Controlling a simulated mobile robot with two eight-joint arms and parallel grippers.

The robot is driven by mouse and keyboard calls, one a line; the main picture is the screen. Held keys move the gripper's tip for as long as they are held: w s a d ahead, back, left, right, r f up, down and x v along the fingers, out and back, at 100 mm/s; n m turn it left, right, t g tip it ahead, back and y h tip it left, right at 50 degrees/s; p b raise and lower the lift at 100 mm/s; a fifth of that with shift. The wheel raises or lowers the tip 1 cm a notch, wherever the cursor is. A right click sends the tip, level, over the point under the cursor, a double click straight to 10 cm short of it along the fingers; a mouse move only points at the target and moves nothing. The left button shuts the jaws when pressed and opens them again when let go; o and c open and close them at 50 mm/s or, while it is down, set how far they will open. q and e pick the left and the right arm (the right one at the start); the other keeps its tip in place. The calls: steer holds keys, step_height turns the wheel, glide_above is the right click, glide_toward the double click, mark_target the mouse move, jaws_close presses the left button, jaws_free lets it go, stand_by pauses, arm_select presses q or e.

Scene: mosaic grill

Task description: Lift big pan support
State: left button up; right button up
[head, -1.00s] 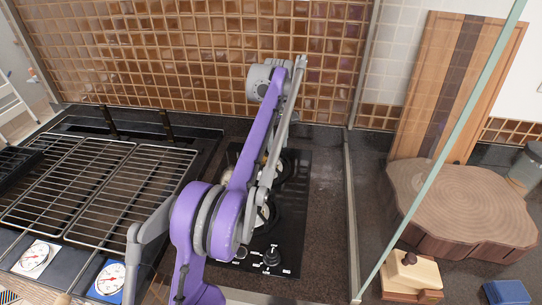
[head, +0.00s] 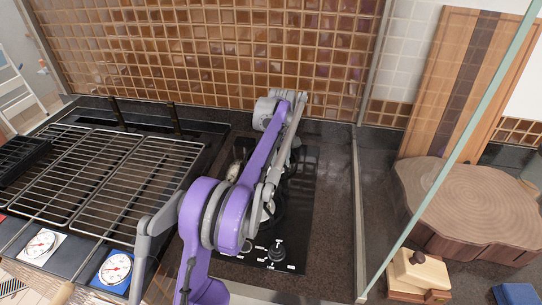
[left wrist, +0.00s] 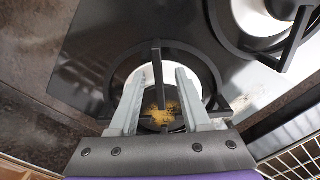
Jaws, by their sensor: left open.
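A black ring-shaped pan support (left wrist: 158,75) with straight bars sits over a burner on the black glass hob (head: 298,190). My left gripper (left wrist: 160,72) is open above it in the left wrist view, with one of its bars between the two fingers. I cannot tell whether the fingers touch the bar. A second pan support (left wrist: 292,42) shows partly at the top right of that view. I cannot tell for sure which is the big one. In the head view my purple left arm hides its gripper and much of both supports. My right gripper is not in view.
A grill with wire racks (head: 125,185) lies left of the hob. A tiled wall (head: 200,60) stands behind. A glass panel (head: 447,165) and a round wood block (head: 470,195) are on the right. A knob (head: 277,254) is at the hob's front.

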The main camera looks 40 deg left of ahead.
arm_select(q)
jaws_close()
stand_by(1.4)
